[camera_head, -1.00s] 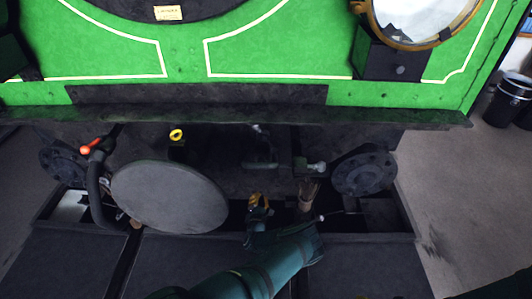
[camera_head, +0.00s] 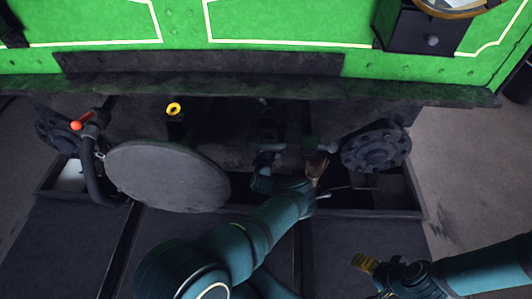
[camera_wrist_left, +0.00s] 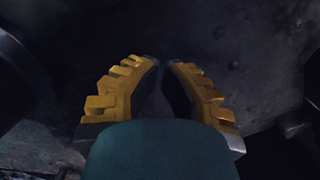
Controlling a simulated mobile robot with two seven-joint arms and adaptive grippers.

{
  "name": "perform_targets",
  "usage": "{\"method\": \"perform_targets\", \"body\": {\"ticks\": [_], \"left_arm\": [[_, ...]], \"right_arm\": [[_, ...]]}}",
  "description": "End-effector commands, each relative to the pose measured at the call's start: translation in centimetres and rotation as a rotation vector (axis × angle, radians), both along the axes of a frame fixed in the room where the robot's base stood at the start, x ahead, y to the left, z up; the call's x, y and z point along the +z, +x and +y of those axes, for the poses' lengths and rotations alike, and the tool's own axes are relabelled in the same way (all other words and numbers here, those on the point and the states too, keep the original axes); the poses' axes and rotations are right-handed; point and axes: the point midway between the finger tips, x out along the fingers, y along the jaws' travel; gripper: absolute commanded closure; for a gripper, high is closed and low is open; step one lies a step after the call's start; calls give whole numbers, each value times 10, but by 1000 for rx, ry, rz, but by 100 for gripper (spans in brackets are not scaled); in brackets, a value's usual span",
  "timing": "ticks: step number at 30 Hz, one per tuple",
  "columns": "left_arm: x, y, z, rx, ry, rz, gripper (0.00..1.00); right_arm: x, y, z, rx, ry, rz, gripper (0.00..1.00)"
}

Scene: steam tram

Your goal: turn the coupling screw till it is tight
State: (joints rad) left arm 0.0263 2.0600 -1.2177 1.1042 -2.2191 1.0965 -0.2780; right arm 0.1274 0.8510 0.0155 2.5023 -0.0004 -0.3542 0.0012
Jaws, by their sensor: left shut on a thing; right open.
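The coupling hardware hangs in shadow under the buffer beam, with a dark hanging part (camera_head: 268,133) at its middle. I cannot make out the coupling screw's thread or how tight it is. My left gripper (camera_head: 265,160) reaches in at this hardware, its fingertips hardly visible in the head view. In the left wrist view its yellow-padded fingers (camera_wrist_left: 162,72) converge on a dark part, apparently the coupling screw, mostly hidden between them. My right gripper (camera_head: 365,263) is open and empty at the lower right, well apart from the coupling.
A round grey buffer disc (camera_head: 168,177) stands left of my left arm. A black hose with a red-orange handle (camera_head: 77,125) hangs farther left. A dark flanged disc (camera_head: 377,150) is at the right. A tan, brush-like part (camera_head: 317,168) is close to my left wrist.

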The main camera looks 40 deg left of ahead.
Motion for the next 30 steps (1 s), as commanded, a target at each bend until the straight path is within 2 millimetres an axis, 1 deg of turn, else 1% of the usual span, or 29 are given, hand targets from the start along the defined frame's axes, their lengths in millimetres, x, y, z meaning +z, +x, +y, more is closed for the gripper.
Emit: {"method": "perform_targets", "body": {"ticks": [3, 5, 6, 9, 16, 30], "left_arm": [[-2, 21, 11, 0, -1, -4, 100], [-1, 30, 17, 0, -1, -2, 100], [7, 34, 11, -2, 0, -1, 100], [19, 41, 3, -1, 1, -1, 100], [29, 49, -5, 0, 0, 0, 100], [30, 50, -7, 0, -7, -4, 100]], "right_arm": [[-11, 2, 0, 0, -1, -4, 22], [-15, 2, 0, -1, -1, -6, 22], [-12, 2, 0, -2, -1, -6, 22], [-9, 2, 0, -1, -1, -5, 22], [-9, 2, 0, -1, -1, -5, 22], [-9, 2, 0, 0, -1, -4, 22]]}}
